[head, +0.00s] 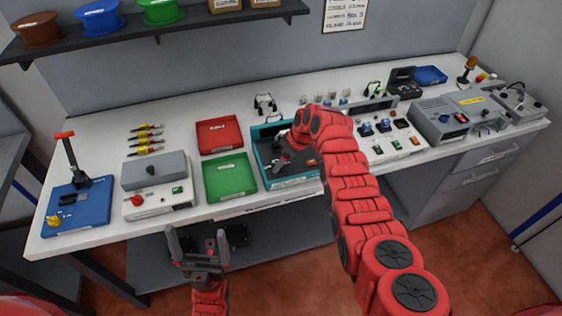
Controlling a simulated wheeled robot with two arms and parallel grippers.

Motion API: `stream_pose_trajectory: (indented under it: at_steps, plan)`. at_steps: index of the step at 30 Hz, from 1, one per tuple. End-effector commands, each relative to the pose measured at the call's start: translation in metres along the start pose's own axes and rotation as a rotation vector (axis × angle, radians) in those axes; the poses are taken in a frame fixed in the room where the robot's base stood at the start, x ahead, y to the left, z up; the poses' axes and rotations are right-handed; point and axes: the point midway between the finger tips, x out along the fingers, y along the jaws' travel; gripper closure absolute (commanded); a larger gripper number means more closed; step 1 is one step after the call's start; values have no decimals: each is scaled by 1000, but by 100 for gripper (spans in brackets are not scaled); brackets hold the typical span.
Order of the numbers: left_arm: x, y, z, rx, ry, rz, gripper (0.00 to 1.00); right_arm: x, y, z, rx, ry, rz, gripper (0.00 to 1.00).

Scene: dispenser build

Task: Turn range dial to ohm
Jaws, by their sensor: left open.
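I cannot make out which control is the range dial, and no ohm marking is readable. Small knobs show on the grey instrument (437,122) at the right and on the grey-and-white box (155,172) at the left. My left gripper (197,238) is open and empty, low in front of the bench's front edge. My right arm reaches across the bench, and my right gripper (282,160) is over the teal tray (291,183). Its fingers are small and dark against the tray, so whether they are apart or hold something is unclear.
A red tray (219,133) and a green tray (230,177) lie left of the teal one. A blue press (78,202) stands at the far left. A panel with blue switches (385,135) is right of my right arm. A shelf with spools (163,12) hangs above.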

Motion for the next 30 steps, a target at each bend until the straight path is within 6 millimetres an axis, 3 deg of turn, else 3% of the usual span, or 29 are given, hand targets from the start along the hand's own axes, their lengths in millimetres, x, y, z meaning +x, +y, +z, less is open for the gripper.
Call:
stream_pose_trajectory:
  at_steps: [7, 20, 30]
  plan:
    - [2, 0, 0, 0, 0, 0, 0, 12, -2, 1, 1, -4, -3, 27]
    - [3, 0, 0, 0, 0, 0, 0, 16, -1, 2, 0, -3, 1, 27]
    - [3, 0, 0, 0, 0, 0, 0, 16, -1, 2, 0, -3, 0, 87]
